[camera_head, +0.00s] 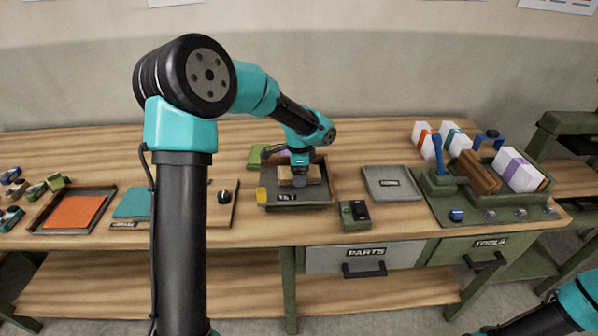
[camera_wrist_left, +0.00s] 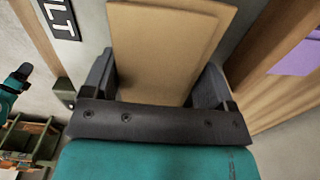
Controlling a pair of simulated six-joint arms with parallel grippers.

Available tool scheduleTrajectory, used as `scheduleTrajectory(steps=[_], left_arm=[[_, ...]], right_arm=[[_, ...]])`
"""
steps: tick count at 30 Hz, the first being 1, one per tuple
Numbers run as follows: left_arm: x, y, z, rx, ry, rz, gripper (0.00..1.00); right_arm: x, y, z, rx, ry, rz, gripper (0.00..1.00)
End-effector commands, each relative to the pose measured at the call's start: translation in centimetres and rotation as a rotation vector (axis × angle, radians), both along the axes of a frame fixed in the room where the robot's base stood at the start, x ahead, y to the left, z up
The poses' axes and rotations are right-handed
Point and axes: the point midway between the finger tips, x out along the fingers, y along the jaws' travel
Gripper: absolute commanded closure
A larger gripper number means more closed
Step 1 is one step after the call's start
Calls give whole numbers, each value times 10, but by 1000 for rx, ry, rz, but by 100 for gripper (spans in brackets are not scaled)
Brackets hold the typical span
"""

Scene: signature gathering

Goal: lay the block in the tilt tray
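The tilt tray (camera_head: 322,196) is a dark grey tray with a yellow tab, at the middle of the bench. My left gripper (camera_head: 299,178) is down over it. A tan block (camera_head: 284,174) shows beside the gripper, partly hidden by it. In the left wrist view the tan block (camera_wrist_left: 165,45) lies between the two dark fingers, which sit close against both its sides. The tray's label (camera_wrist_left: 58,18) shows there, reading "LT". Whether the block touches the tray floor is unclear. My right gripper is out of view; only part of its arm shows at bottom right.
A flat grey tray (camera_head: 405,196) lies right of the tilt tray, with a small green switch box (camera_head: 354,221) in front. A green organizer (camera_head: 438,211) stands at the right. An orange-lined tray (camera_head: 40,228) is at the far left.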

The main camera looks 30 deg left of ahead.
Motion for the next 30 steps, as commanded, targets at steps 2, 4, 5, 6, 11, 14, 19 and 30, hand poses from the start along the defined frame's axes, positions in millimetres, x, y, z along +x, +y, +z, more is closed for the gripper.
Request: scheduleTrajectory(steps=[2,4,5,6,11,14,19,30], left_arm=[[0,0,0,0,0,0,13],[0,0,0,0,0,0,9],[0,0,0,0,0,0,9],[0,0,0,0,0,0,9],[0,0,1,0,0,0,9],[0,0,4,1,-1,0,9],[1,0,21,0,-4,0,9],[1,0,88,0,-4,0,9]], right_arm=[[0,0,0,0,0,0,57],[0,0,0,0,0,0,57],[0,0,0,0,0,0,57],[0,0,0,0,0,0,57],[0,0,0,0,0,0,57],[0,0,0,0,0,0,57],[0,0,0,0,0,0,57],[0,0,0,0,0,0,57]])
